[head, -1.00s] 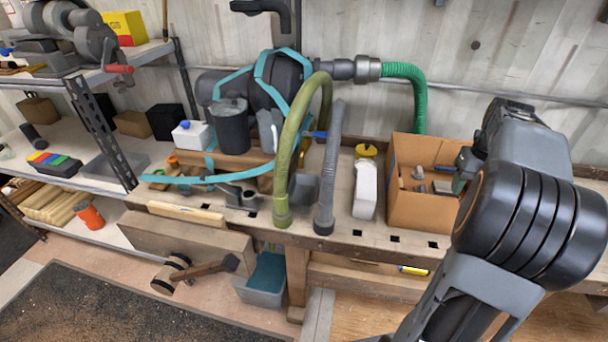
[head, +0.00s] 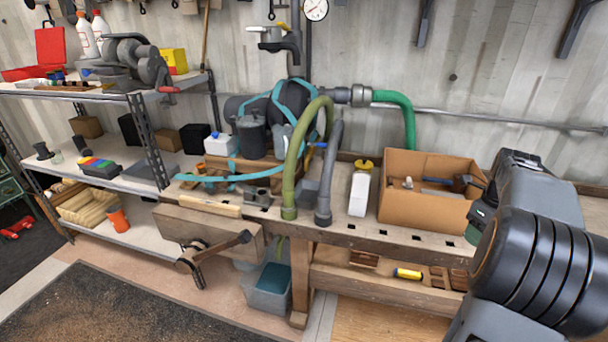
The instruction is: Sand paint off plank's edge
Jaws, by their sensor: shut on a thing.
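The plank (head: 208,206) shows as a pale cream-topped strip of wood. It lies level along the front of the workbench (head: 385,232), just behind the broad wooden front jaw (head: 200,229) of a vise. Most of its side is hidden by that jaw. My arm comes in at the right, well away from the plank. A dark wrist part with a green patch shows in front of the box's right side. My gripper's fingers are hidden behind the arm, and I cannot see anything in them. I cannot make out a sander.
An open cardboard box (head: 425,211) with tools stands on the bench, near a white bottle with a yellow cap (head: 360,188). Green (head: 290,170) and grey (head: 327,180) hoses rise behind the bench front. The vise handle (head: 220,245) sticks out. Dark matting (head: 110,305) lies front left.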

